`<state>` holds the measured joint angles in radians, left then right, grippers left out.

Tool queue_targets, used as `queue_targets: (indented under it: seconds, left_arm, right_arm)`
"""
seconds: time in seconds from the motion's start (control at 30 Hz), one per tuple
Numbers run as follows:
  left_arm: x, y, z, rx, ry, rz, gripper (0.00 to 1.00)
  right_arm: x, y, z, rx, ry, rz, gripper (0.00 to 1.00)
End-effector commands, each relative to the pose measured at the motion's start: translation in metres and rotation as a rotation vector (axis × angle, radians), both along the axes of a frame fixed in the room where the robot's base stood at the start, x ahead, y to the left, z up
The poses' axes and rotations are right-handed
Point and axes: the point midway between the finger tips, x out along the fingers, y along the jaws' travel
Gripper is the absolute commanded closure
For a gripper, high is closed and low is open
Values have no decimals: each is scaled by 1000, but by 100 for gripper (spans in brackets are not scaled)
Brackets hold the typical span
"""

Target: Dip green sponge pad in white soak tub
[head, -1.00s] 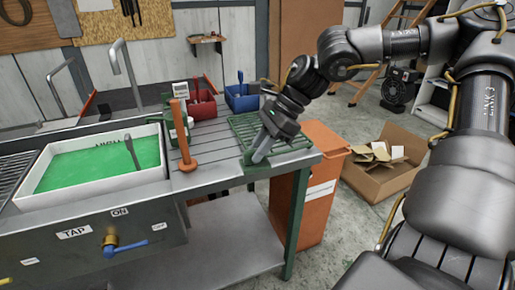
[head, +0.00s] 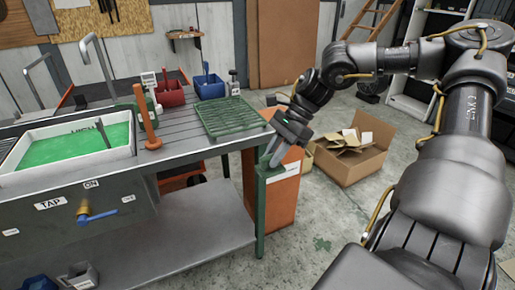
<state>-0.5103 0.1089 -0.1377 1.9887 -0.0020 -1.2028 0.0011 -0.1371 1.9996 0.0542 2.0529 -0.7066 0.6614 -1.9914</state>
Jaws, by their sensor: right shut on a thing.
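The white soak tub (head: 66,174) is at the left on the workbench, with bright green liquid inside. A slim dark handle (head: 102,134) stands up near its right side. My right gripper (head: 275,157) is shut just off the bench's front right corner, jaws pointing down, far to the right of the tub. It holds a small green piece (head: 269,170), seemingly the green sponge pad, seen partly and against the green bench leg, so its outline is unclear. My left gripper is out of view.
A green grille (head: 232,117) lies on the bench's right end. An orange upright tool (head: 147,120) stands between it and the tub. Red (head: 171,94) and blue (head: 209,88) bins sit behind. A tap (head: 88,212) is on the front. A cardboard box (head: 355,160) is on the floor.

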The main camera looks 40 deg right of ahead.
Motion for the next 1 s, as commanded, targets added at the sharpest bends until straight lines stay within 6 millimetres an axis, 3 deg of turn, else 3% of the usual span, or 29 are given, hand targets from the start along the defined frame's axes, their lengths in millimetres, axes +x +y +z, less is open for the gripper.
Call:
queue_targets:
  seconds: [0.3, 0.47, 0.6, 0.7, 0.87, 1.0]
  left_arm:
    - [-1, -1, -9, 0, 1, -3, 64]
    - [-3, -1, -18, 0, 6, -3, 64]
    - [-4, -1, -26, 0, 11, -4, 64]
    - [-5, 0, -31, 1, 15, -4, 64]
    - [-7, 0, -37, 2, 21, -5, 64]
    - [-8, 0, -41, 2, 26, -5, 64]
  right_arm:
    - [-41, -41, -59, 5, -3, 18, 100]
    - [-68, -38, -110, 8, -7, 71, 100]
    - [-83, -5, -155, 11, -11, 175, 100]
    - [-80, 26, -173, 9, -15, 268, 100]
    - [-64, 77, -180, 3, -14, 448, 100]
    - [-39, 120, -167, -2, -12, 628, 100]
